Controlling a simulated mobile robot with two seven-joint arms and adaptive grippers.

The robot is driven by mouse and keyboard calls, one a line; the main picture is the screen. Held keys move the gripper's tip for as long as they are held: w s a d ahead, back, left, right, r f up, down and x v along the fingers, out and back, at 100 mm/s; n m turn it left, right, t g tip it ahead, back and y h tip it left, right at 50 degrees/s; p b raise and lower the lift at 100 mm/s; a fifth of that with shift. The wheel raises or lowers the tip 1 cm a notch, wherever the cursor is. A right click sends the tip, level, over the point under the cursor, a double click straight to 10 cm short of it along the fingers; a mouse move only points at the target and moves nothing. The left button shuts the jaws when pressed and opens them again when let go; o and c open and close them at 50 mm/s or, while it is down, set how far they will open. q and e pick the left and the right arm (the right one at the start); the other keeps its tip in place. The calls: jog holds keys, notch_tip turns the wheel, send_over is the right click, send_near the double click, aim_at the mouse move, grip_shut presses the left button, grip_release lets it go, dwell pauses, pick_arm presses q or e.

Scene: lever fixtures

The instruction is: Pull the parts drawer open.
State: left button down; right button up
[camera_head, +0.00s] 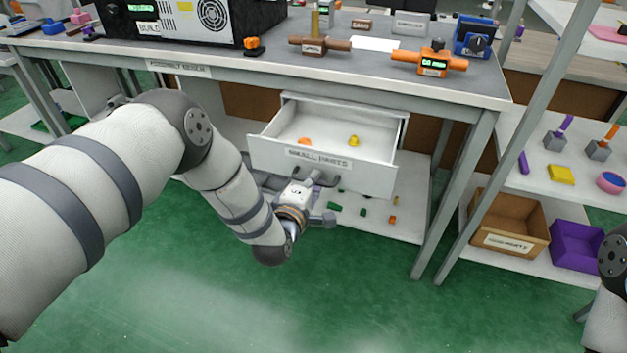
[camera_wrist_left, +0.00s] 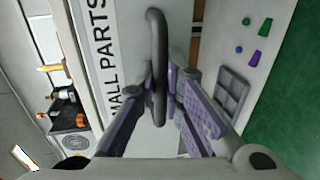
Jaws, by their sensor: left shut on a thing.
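The white parts drawer (camera_head: 376,179), labelled "SMALL PARTS", hangs under the workbench. It stands partly pulled out, and its inside shows with an orange piece (camera_head: 304,142) and a yellow piece (camera_head: 353,141) in it. My left gripper (camera_head: 318,180) is at the drawer's front, below the label. In the left wrist view my left gripper (camera_wrist_left: 162,95) is shut on the dark bar handle (camera_wrist_left: 157,40), with a finger on each side of it. Of my right arm only a part shows at the right edge in the head view; its gripper is out of view.
The workbench top (camera_head: 270,62) carries a black machine (camera_head: 190,20), orange and brown lever fixtures and a blue block. A shelf at right holds a cardboard box (camera_head: 507,225) and a purple bin (camera_head: 577,246). Small parts lie on the lower shelf. The green floor in front is clear.

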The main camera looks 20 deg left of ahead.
pick_arm(q)
jog(key=c, duration=2)
grip_release()
jog(key=shift+o, duration=0.2)
jog(key=v, duration=1.2)
jog(key=s+f+m+g+p, duration=0.1)
jog(key=s+f+m+g, duration=0.45)
jog(key=s, duration=0.55)
jog(key=s+f+m+g+p, duration=0.1)
jog(key=s+f+m+g, duration=0.45)
jog(key=s, duration=0.45)
jog(key=s+a+m+g, duration=0.2)
jog(key=s+m+g, duration=0.1)
jog(key=s, duration=0.7)
jog(key=s+a+m+g, duration=0.3)
jog(key=s+g, duration=0.1)
jog(key=s, duration=0.6)
jog(key=shift+s+r+y, duration=0.25)
jog(key=shift+r+y, duration=0.05)
jog(key=shift+r, duration=0.15)
pick_arm(e)
jog(key=shift+t, duration=0.6)
jog(key=w+r, duration=0.3)
